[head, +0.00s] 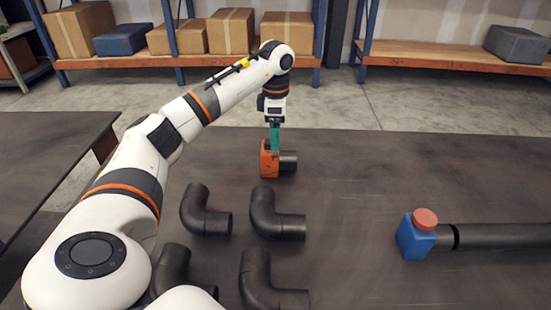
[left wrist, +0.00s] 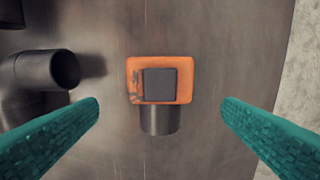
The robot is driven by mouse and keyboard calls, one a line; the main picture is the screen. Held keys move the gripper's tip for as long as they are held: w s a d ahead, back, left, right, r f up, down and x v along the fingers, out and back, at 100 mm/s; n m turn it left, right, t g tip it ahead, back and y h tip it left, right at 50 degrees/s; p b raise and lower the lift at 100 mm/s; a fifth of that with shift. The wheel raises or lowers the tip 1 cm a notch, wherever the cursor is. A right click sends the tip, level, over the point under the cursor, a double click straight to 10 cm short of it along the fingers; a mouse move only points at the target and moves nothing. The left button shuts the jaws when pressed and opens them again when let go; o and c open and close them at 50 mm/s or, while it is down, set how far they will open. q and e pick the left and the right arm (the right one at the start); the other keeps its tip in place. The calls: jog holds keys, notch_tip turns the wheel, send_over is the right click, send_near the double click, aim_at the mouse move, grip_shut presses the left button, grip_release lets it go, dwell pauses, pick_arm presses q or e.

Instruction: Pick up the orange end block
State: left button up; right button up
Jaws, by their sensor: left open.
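The orange end block (head: 269,160) stands on the dark table near its far edge, with a short dark pipe stub (head: 288,161) pointing right. My left gripper (head: 274,146) is directly above the block, pointing down. In the left wrist view, the orange end block (left wrist: 132,84), with a dark square on its top, lies between the two green fingers of my left gripper (left wrist: 160,110). The fingers are wide apart, with clear space on both sides of the block. Whether the fingertips reach down beside it is hard to tell. My right gripper is not seen.
Several black pipe elbows (head: 272,220) lie on the table nearer to me; one elbow (left wrist: 50,70) shows left in the left wrist view. A blue block (head: 412,240) with a red cap (head: 425,219) joins a long dark pipe (head: 505,236) at right. The table between is clear.

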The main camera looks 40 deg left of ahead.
aim_at(279, 156)
pick_arm(q)
jog(key=shift+f+p, duration=0.55)
jog(key=shift+f, duration=3)
grip_shut()
jog(key=shift+a+r, duration=0.1)
jog(key=shift+r, duration=0.05)
